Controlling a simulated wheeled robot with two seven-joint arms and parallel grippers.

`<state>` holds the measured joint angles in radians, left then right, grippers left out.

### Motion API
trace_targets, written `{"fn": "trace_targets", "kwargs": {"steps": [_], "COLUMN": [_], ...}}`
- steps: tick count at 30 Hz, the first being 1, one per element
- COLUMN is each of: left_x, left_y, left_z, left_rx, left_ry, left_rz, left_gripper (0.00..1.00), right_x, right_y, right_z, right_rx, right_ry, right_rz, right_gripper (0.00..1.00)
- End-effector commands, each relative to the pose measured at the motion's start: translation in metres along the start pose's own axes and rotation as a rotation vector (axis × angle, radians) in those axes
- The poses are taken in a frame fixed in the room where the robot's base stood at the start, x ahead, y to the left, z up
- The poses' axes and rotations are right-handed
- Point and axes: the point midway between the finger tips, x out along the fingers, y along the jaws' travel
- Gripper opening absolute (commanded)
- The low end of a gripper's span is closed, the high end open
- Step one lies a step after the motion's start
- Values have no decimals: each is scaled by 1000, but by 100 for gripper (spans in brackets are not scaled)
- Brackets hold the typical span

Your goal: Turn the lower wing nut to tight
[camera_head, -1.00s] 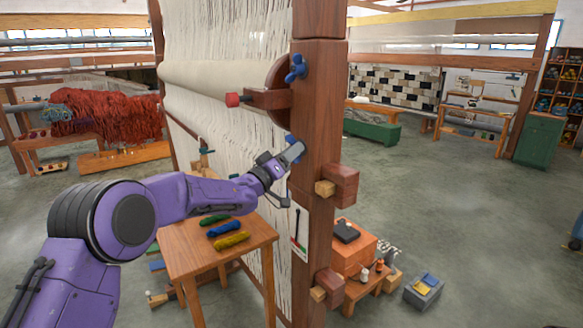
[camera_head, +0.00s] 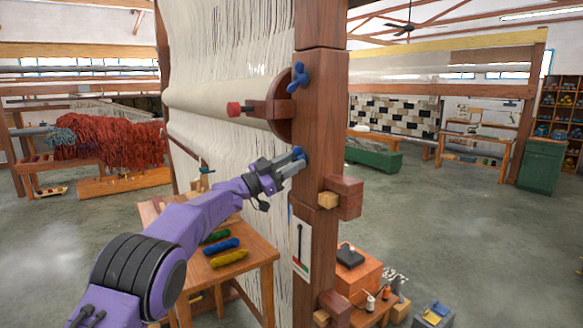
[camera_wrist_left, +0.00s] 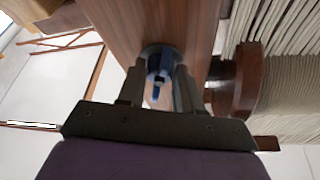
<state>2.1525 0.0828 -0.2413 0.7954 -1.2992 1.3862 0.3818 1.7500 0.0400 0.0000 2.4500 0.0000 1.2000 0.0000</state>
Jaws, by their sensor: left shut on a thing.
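The lower wing nut (camera_head: 298,153) is blue and sits on the front face of the loom's wooden post (camera_head: 317,110). My left gripper (camera_head: 297,163) is at it, shut on it. In the left wrist view the blue wing nut (camera_wrist_left: 159,70) shows between the two fingers of my left gripper (camera_wrist_left: 160,88), with part of it hidden by them. The upper wing nut (camera_head: 297,77), also blue, stands above on the same post, clear of the gripper. A card with a black pointer line and coloured marks (camera_head: 301,247) hangs lower on the post. My right gripper is not in view.
A red-ended wooden lever (camera_head: 255,109) juts left above my gripper. Wooden blocks (camera_head: 341,197) stick out at the post's right. A small table (camera_head: 255,252) with several coloured skeins stands below my arm. Open floor lies to the right.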

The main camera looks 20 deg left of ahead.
Motion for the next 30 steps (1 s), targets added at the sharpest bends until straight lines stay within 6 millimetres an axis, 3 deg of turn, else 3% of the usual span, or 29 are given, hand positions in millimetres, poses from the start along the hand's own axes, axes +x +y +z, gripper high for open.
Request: {"fn": "trace_targets", "kwargs": {"steps": [12, 27, 28, 30], "left_x": [0, 0, 0, 0], "left_y": [-1, -2, -2, -2], "left_z": [0, 0, 0, 0], "left_rx": [151, 168, 168, 168], "left_ry": [-1, 0, 0, 0], "left_rz": [63, 69, 69, 68], "left_gripper": [4, 4, 38, 59], "right_x": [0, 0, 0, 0], "right_y": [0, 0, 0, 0], "right_z": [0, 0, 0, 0], "right_rx": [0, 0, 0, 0], "right_ry": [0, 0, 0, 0], "right_rz": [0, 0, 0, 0], "right_gripper": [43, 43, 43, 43]}}
